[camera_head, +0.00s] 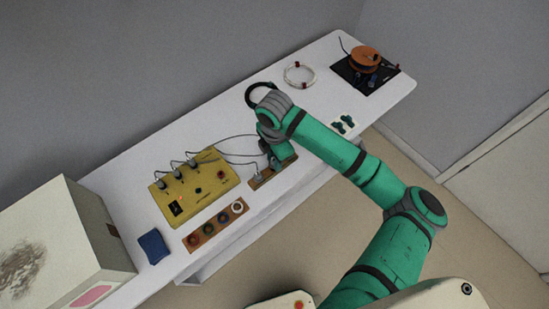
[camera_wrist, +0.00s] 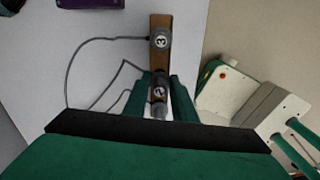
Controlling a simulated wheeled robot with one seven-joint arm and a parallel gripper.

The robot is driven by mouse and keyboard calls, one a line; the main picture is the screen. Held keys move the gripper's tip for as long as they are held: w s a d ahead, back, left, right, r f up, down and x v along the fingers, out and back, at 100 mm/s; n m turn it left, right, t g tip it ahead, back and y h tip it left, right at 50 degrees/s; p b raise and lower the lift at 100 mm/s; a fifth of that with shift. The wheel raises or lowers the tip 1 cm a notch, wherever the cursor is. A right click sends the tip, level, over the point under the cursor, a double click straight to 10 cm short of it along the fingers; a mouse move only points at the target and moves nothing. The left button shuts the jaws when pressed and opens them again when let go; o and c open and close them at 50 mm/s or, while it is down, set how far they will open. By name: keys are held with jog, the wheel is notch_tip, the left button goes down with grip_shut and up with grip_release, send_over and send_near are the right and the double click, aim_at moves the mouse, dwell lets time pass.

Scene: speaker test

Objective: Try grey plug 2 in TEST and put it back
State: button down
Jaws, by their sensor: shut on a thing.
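My gripper (camera_wrist: 160,103) is shut on a grey plug (camera_wrist: 158,91) marked with what looks like a 2, at the wooden strip. I cannot tell whether this plug is seated in the strip or raised a little. A second grey plug (camera_wrist: 160,40) stands in the strip (camera_wrist: 160,21), apart from my fingers. In the head view my gripper (camera_head: 276,163) is over the right part of the strip (camera_head: 263,182) and hides the held plug. The yellow box (camera_head: 216,183) is to the left, with several grey plugs (camera_head: 177,171) along its back edge and a dark round socket (camera_head: 198,190).
Thin cables (camera_head: 237,153) run from the yellow box to the strip. A brown strip with coloured rings (camera_head: 193,243), a blue block (camera_head: 153,246) and a large pale box (camera_head: 60,240) are to the left.

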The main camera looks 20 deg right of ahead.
jog(key=shift+f, duration=0.75)
jog(key=c, duration=1.4)
grip_release()
jog(key=shift+r, duration=0.1)
jog(key=shift+r, duration=3.65)
